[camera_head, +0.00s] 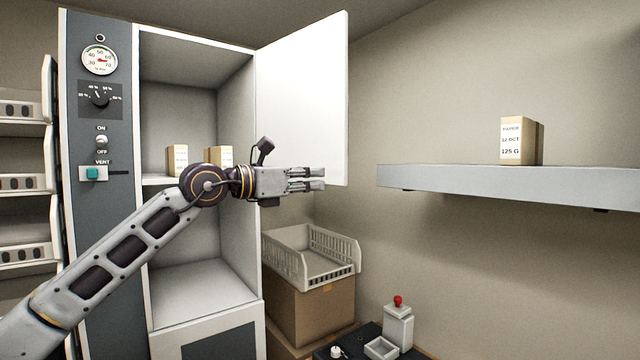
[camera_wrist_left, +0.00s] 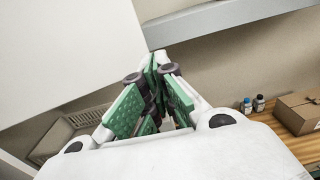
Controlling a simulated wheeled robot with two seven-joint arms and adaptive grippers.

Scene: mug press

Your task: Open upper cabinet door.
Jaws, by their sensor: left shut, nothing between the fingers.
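The upper cabinet door (camera_head: 300,95) is a white panel hinged on the right side of the upper cabinet (camera_head: 182,75). It stands swung wide open, out to the right. It also fills the upper left of the left wrist view (camera_wrist_left: 65,55). My left gripper (camera_head: 324,180) is shut and empty, its fingers pointing right, in front of the door's lower part in the head view. Its green finger pads meet in the left wrist view (camera_wrist_left: 155,75). I cannot tell whether it touches the door. My right gripper is not in view.
Two small boxes (camera_head: 177,160) stand on the cabinet shelf. A wall shelf (camera_head: 500,180) on the right holds a labelled box (camera_head: 517,140). A white basket (camera_head: 310,258) sits on a cardboard box (camera_head: 312,310) below the door. Left of the cabinet is a control panel (camera_head: 103,225).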

